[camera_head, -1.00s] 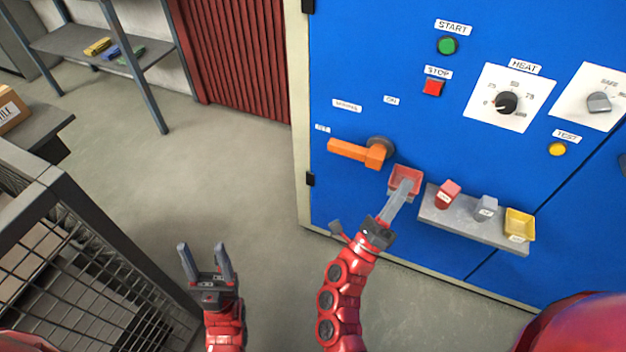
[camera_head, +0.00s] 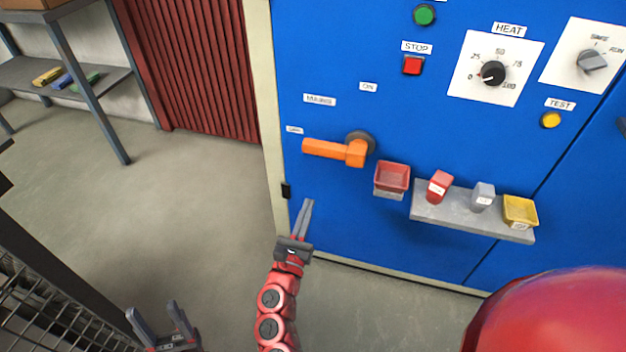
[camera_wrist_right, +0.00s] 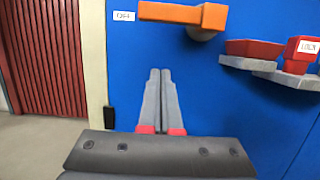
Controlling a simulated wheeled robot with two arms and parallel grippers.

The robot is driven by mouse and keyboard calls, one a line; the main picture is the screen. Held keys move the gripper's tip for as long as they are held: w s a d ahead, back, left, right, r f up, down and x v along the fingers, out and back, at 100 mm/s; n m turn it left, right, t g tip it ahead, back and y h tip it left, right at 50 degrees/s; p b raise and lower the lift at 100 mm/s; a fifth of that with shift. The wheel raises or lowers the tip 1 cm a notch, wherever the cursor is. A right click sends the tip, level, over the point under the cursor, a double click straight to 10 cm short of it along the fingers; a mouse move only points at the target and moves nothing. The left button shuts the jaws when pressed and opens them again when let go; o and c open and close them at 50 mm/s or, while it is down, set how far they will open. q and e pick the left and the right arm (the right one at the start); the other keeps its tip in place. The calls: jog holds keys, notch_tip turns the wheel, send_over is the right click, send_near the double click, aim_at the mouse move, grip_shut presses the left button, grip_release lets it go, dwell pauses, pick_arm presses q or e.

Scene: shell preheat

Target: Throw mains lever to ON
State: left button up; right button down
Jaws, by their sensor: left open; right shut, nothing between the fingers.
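The orange mains lever (camera_head: 335,151) sits on the blue cabinet front, its handle pointing left from a dark round hub, toward the OFF label (camera_head: 294,130). The ON label (camera_head: 368,87) is above the hub, and the MAINS label (camera_head: 320,100) is up and left. My right gripper (camera_head: 307,203) is shut and empty, below the lever and apart from it. In the right wrist view the lever (camera_wrist_right: 183,14) shows at the top, above the closed fingers (camera_wrist_right: 160,72). My left gripper (camera_head: 153,312) is open and empty at the lower left.
A red tray (camera_head: 392,178) is fixed right of my right gripper. A grey shelf (camera_head: 455,216) holds a red block (camera_head: 438,187), a grey block (camera_head: 483,197) and a yellow tray (camera_head: 520,211). STOP button (camera_head: 412,65) and HEAT dial (camera_head: 493,73) are above. A wire cage (camera_head: 50,310) stands lower left.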

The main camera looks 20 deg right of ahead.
aim_at(334, 151)
jog(key=w+d+r, duration=0.5)
jog(key=w+r, duration=0.1)
jog(key=w, duration=0.1)
jog(key=shift+w+r, duration=0.15)
jog(key=shift+w, duration=0.15)
jog(key=shift+d, duration=0.1)
